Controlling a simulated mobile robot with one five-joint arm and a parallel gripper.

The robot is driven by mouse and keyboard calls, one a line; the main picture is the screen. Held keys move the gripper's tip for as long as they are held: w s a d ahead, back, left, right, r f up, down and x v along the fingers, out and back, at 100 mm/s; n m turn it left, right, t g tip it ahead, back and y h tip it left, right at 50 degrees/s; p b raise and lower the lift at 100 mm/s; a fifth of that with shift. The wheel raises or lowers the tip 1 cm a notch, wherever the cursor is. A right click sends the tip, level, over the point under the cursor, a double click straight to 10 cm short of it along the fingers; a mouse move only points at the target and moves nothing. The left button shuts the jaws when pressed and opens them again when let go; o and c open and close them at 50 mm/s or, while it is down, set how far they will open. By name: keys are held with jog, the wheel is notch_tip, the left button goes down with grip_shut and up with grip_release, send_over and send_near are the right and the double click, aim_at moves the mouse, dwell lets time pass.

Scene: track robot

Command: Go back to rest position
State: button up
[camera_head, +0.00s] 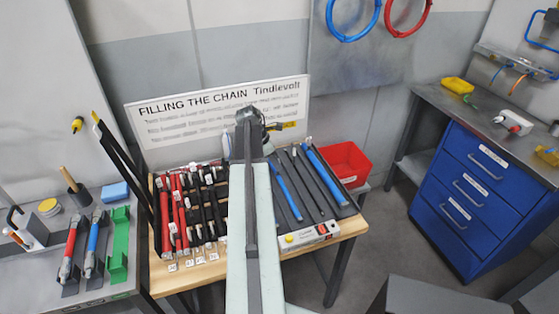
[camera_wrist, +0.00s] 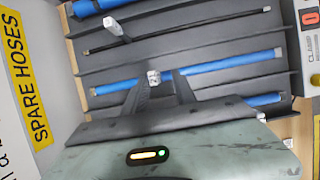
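My gripper (camera_head: 250,118) is at the end of my raised arm, above the back of the workbench and in front of the sign. In the wrist view its two dark fingers (camera_wrist: 162,80) stand apart, with a gap between them. A blue hose (camera_wrist: 230,63) with a silver fitting (camera_wrist: 153,77) lies in a grey rack beyond the fingertips. The fitting shows in the gap, but the fingers do not look closed on it. Part of the hose is hidden behind the fingers.
The wooden bench (camera_head: 160,275) holds red and black hoses (camera_head: 180,215) and a grey rack with blue hoses (camera_head: 325,175). A red bin (camera_head: 348,165) is at its right. A side table (camera_head: 85,300) stands left, a blue drawer cabinet (camera_head: 475,195) right. Floor shows between bench and cabinet.

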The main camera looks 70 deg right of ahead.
jog(key=shift+p+v, duration=0.3)
jog(key=shift+v, duration=0.7)
